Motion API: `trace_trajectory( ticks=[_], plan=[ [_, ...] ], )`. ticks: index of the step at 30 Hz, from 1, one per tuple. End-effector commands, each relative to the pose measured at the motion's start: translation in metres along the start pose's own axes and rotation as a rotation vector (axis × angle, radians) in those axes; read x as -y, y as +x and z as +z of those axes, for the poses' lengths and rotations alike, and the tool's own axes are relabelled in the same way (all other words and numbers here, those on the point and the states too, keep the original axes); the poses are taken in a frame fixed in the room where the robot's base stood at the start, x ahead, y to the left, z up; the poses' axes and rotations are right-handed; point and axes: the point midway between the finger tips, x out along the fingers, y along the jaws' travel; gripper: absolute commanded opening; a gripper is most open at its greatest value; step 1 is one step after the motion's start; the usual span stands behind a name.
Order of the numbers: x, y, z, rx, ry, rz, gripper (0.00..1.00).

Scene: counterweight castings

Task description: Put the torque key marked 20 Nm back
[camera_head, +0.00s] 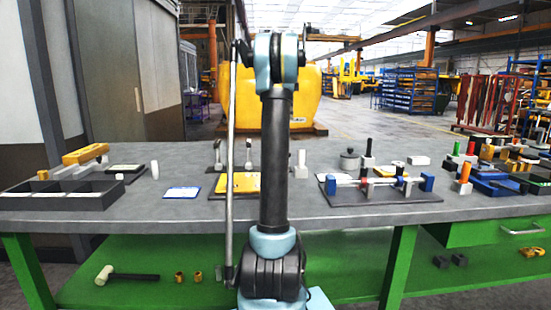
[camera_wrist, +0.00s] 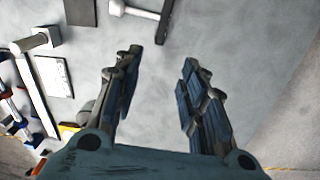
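No 20 Nm marking is readable in either view, so I cannot tell which item is the torque key. Upright handled tools stand at the right of the bench in the head view: an orange-handled one (camera_head: 465,173), a black one (camera_head: 368,146) and a red one (camera_head: 471,148). Two grey T-shaped pieces, left (camera_head: 218,154) and right (camera_head: 248,153), stand behind a yellow plate (camera_head: 246,183). My gripper (camera_wrist: 158,80) is open and empty above the grey surface in the wrist view. It is not discernible in the head view, where my arm hides the bench middle.
A fixture with blue and red clamps (camera_head: 380,184) is right of centre. A blue-edged card (camera_head: 182,192) lies flat. A hammer (camera_head: 125,276) lies on the green lower shelf (camera_head: 345,260).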

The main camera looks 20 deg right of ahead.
Motion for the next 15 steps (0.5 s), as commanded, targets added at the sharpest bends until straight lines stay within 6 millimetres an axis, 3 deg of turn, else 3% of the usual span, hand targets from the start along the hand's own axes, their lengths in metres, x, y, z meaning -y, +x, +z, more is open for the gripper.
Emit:
trace_trajectory(
  ticks=[5, 15],
  plan=[
    [0.000, 0.016, -0.004, 0.000, 0.005, 0.000, 0.38],
    [0.000, 0.075, -0.007, 0.001, 0.008, 0.000, 0.38]
  ],
)
